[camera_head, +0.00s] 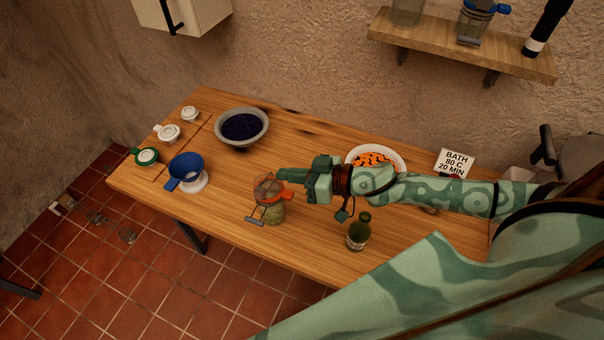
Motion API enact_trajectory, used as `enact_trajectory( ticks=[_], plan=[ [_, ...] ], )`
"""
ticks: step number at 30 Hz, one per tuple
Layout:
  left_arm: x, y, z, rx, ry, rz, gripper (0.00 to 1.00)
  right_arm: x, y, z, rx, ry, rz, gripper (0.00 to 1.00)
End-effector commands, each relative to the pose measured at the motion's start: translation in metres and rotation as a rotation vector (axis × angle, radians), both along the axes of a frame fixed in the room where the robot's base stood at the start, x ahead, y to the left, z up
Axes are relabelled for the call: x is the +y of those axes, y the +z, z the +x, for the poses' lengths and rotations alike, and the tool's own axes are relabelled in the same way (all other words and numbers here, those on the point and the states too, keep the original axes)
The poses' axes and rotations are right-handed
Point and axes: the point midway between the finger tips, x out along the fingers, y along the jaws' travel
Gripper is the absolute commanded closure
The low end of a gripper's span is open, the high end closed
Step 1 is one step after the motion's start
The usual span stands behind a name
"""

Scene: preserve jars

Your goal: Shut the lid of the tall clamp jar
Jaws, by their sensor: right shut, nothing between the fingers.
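The clamp jar (273,213) stands upright near the front edge of the wooden table, with an orange-red seal at its rim. Its clear glass lid (266,186) shows above the rim and looks tilted up; the exact angle is hard to tell. The wire clamp (255,221) hangs out at the front left of the jar. My right gripper (281,175) is shut and empty, reaching in from the right, with its fingertips beside the upper right edge of the lid. I cannot tell whether they touch it. My left gripper is not in view.
A grey bowl (264,137), a blue funnel (185,168) and small lidded items (168,133) are on the left. A plate of orange pieces (348,155) lies behind my right arm. The table (225,197) is clear left of the jar.

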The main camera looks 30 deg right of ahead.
Motion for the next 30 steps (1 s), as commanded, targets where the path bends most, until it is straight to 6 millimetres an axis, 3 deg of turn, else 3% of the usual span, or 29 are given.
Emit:
enact_trajectory(
  ticks=[7, 9, 15, 30],
  plan=[
    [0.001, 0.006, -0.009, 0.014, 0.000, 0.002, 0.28, 0.035, -0.011, 0.037, -0.004, 0.000, 0.000, 1.00],
    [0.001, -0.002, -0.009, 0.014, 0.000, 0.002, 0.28, 0.036, -0.029, 0.031, 0.002, -0.001, 0.002, 1.00],
    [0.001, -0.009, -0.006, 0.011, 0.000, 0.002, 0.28, 0.039, -0.048, 0.028, 0.000, -0.001, 0.001, 1.00],
    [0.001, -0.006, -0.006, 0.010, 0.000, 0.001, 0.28, 0.043, -0.054, 0.025, 0.002, -0.001, 0.002, 1.00]
  ],
)
